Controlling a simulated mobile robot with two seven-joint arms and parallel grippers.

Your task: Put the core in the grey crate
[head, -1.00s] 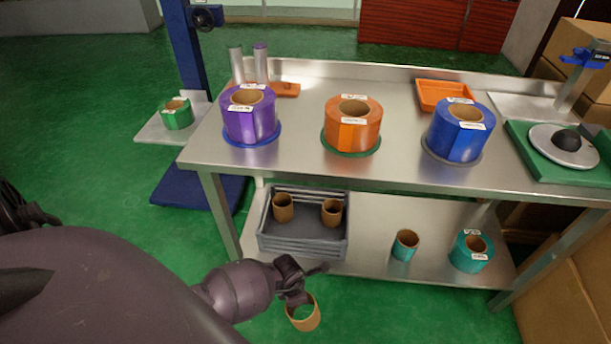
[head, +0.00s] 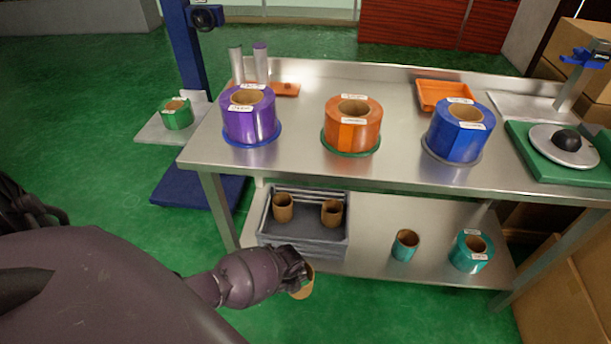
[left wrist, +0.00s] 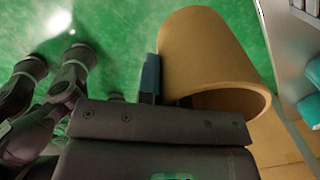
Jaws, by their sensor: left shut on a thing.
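The grey crate (head: 300,246) stands on the lower shelf at the left, with two brown cores inside, one left (head: 283,207) and one right (head: 331,212). My left wrist overlaps the crate's front lower edge in the head view. My right gripper is not in view.
The steel table top (head: 300,145) overhangs the crate from behind and above. Purple (head: 249,116), orange (head: 351,125) and blue (head: 460,132) rolls stand on it. Two teal rolls (head: 404,246) (head: 471,252) stand on the lower shelf at right. The crate's middle is clear.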

